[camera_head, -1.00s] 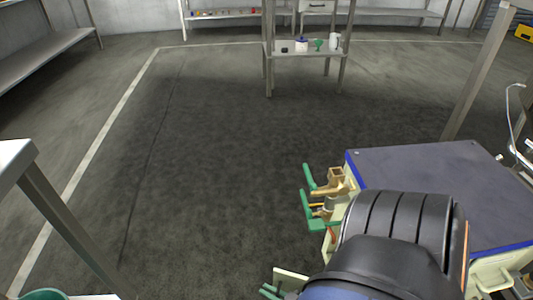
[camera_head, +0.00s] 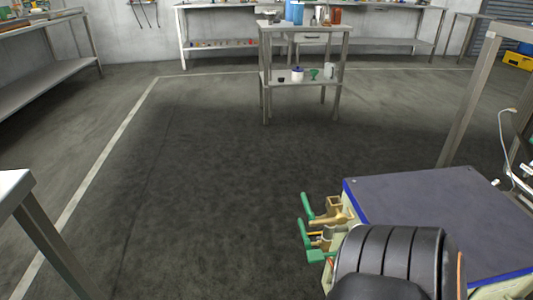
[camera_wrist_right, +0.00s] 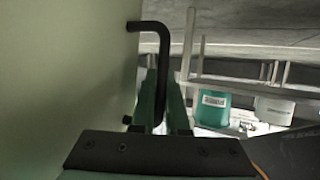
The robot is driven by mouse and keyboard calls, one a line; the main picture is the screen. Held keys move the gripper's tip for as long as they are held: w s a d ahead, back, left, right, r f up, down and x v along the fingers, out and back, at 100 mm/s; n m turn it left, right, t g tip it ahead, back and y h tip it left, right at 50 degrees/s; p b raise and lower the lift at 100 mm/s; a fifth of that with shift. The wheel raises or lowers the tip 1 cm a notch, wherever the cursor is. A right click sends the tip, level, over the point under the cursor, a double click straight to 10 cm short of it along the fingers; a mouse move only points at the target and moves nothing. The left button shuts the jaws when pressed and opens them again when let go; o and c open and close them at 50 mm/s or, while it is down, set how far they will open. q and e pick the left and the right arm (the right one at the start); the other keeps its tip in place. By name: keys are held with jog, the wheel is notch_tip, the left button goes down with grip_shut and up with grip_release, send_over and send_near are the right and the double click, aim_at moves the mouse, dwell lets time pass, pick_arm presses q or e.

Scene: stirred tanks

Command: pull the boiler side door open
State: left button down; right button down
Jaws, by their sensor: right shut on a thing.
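In the head view the boiler is a box with a dark grey top (camera_head: 430,215) and a blue edge, at the lower right. My own black arm covers part of its near side. In the right wrist view a pale green panel (camera_wrist_right: 70,70), which looks like the boiler side door, fills the left. A black bent handle (camera_wrist_right: 162,45) stands out from its edge. My right gripper (camera_wrist_right: 162,103) is shut on this handle, with a green finger on each side of it. How far the door stands open cannot be told. My left gripper is in neither view.
Valves with green levers (camera_head: 307,207) stick out from the boiler's left side. A metal post (camera_head: 470,95) stands behind it. A small shelf table (camera_head: 303,78) stands at the back. The wrist view shows a teal container (camera_wrist_right: 211,107) on a shelf. The floor in the middle is clear.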

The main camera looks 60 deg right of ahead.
jog(key=c, duration=1.2)
grip_release()
jog(key=shift+w+a, duration=0.2)
jog(key=shift+c, duration=0.2)
jog(key=shift+o, duration=0.2)
jog(key=shift+d, duration=0.1)
jog(key=shift+s, duration=0.1)
jog(key=p+v, duration=0.3)
jog(key=v, duration=0.9)
jog(key=shift+s, duration=0.2)
jog(key=shift+r, duration=0.15)
